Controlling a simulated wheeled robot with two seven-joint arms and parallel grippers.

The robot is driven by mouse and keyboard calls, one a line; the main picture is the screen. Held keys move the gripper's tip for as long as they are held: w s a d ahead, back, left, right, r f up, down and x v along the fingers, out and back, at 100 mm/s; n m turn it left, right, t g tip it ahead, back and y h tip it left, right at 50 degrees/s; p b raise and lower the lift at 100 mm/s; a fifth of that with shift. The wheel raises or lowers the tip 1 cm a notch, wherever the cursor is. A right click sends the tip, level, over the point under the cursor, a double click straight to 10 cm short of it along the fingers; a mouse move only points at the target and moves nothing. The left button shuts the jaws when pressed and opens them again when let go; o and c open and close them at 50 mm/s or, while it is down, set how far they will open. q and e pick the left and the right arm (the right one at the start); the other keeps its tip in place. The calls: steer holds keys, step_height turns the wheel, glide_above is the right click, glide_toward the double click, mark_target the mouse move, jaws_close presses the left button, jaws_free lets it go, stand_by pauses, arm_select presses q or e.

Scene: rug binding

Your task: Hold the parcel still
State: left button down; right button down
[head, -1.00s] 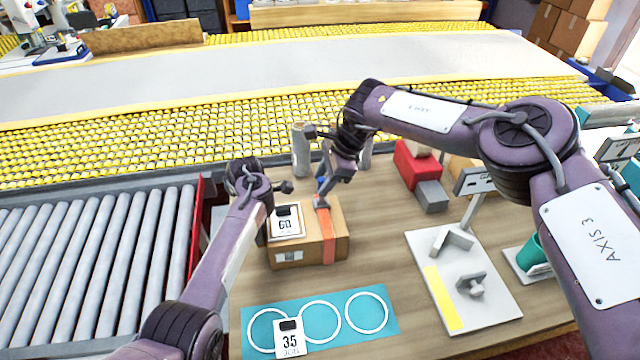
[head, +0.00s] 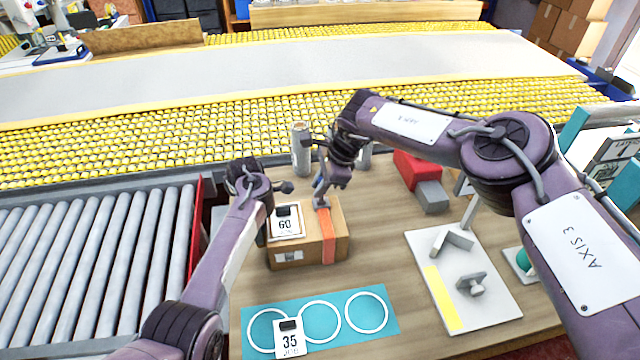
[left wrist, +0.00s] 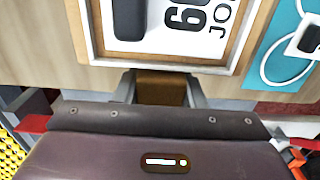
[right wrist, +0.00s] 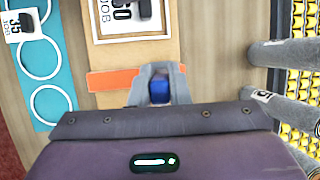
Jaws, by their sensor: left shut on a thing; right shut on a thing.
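The parcel (head: 285,252) is a brown box on the wooden table. A white card marked 60 (head: 286,222) and an orange strip (head: 328,240) lie on it; the strip also runs down its front. My left gripper (head: 263,232) is at the parcel's left side. In the left wrist view its jaws (left wrist: 160,92) are shut on a brown part of the parcel, below the card. My right gripper (head: 322,200) is over the parcel's top at the strip. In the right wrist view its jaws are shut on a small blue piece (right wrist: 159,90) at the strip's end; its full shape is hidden.
A teal mat (head: 384,330) with white rings and a card marked 35 (head: 291,340) lie in front. A grey plate with fixtures (head: 425,255) and a red block (head: 412,172) are to the right. Grey rollers (head: 100,250) lie left; upright rolls (head: 301,150) stand behind.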

mark_target(325, 229)
steer(key=shift+s, duration=0.1)
steer(key=shift+s+d+f+t, duration=0.2)
steer(key=shift+t, duration=0.1)
steer(key=s+t, duration=0.1)
steer(key=s+f+n+t, duration=0.1)
steer(key=t, duration=0.1)
steer(key=shift+s+d+t+y, duration=0.15)
steer(key=shift+s+t+y, duration=0.15)
steer(key=s+f+t, duration=0.1)
steer(key=t+y, duration=0.1)
steer(key=t, duration=0.1)
steer(key=shift+s+f+n, duration=0.35)
steer(key=shift+s+n, duration=0.05)
steer(key=f+t, duration=0.1)
steer(key=s+f+t, duration=0.1)
steer(key=t, duration=0.1)
steer(key=shift+d+n+y, duration=0.1)
steer(key=shift+n+y, duration=0.3)
steer(key=shift+s+f+n+t+y, duration=0.15)
steer(key=shift+f+n+t+y, duration=0.15)
steer(key=shift+t, duration=0.4)
steer(key=shift+s+f+n+t+y, duration=0.1)
steer(key=shift+f+n+t+y, duration=0.1)
steer(key=shift+f+t, duration=0.35)
steer(key=shift+r, duration=0.15)
